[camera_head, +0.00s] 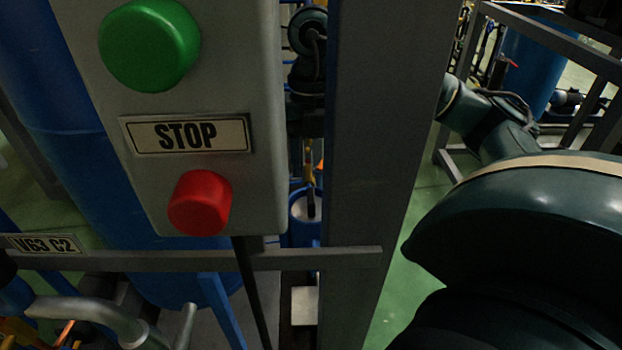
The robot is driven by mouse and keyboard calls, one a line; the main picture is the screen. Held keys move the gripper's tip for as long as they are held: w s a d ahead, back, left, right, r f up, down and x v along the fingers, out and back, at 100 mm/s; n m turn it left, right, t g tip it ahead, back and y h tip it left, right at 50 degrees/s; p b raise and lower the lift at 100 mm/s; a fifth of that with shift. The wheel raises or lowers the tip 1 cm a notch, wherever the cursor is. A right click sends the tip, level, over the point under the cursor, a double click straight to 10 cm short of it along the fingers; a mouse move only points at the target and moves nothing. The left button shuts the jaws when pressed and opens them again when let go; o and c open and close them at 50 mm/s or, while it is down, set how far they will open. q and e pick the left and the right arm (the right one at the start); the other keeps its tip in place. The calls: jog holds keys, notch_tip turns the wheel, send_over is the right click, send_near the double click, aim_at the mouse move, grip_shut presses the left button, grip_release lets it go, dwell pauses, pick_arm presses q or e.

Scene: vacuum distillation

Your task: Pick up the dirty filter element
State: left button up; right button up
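My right arm comes in from the right, passes behind a grey post and shows again in the narrow gap left of it. There its dark wrist points down, and my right gripper (310,180) seems to be at its lower end, small and dark. I cannot tell whether it is open or shut. Below it is a blue round housing (299,236) with a pale inside and a dark piece in its opening. I cannot make out the dirty filter element for certain. My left gripper is not in view.
A grey control box with a green button (149,44), a STOP label (187,135) and a red button (200,203) fills the near left. The grey post (372,160) and a crossbar (310,259) block much of the view. A large blue tank (75,150) stands behind.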

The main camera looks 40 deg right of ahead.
aim_at(311, 195)
jog(key=f, duration=0.2)
jog(key=f+b, duration=0.1)
jog(key=a+f, duration=0.1)
jog(key=f, duration=0.1)
jog(key=shift+s+f, duration=0.25)
jog(key=shift+f, duration=0.1)
grip_shut()
dwell(0.4)
